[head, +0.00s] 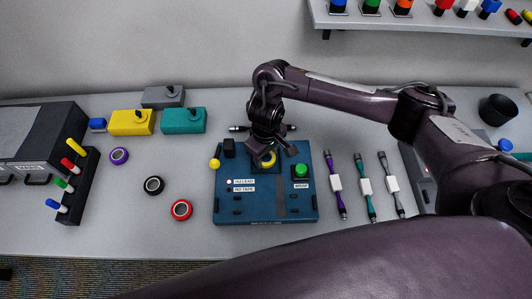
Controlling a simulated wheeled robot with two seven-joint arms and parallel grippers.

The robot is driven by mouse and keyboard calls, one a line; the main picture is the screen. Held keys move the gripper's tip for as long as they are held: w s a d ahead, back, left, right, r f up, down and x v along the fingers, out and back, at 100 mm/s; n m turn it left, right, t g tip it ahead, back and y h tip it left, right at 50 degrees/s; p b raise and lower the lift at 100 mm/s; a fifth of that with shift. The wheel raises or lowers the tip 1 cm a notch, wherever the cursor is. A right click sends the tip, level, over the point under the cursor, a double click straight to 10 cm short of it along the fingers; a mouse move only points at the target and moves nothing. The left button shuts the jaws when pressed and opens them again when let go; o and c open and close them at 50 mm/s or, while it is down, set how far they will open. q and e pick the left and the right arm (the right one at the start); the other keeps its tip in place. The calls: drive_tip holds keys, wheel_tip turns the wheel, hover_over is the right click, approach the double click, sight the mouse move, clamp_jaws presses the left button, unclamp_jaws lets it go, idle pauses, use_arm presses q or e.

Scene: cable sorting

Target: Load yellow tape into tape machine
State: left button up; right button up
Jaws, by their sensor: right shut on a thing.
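The tape machine (267,208) is a dark blue box with a green button, a yellow knob and small labels, in the middle of the table. My right gripper (266,160) is over the machine's upper middle, pointing down, shut on the yellow tape (268,158). The tape is partly hidden by the gripper. I cannot tell whether the tape touches the machine. My left gripper is not in view.
Purple (119,155), black (154,185) and red (181,209) tape rolls lie left of the machine. Yellow (131,123) and teal (184,121) boxes stand behind them. Several cables (364,187) lie right of the machine. A marker rack (76,187) stands at left.

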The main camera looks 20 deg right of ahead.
drive_tip(key=o, duration=0.7)
drive_tip(key=shift+f, duration=0.1)
wheel_tip(320, 180, up, 12)
drive_tip(key=p, duration=0.3)
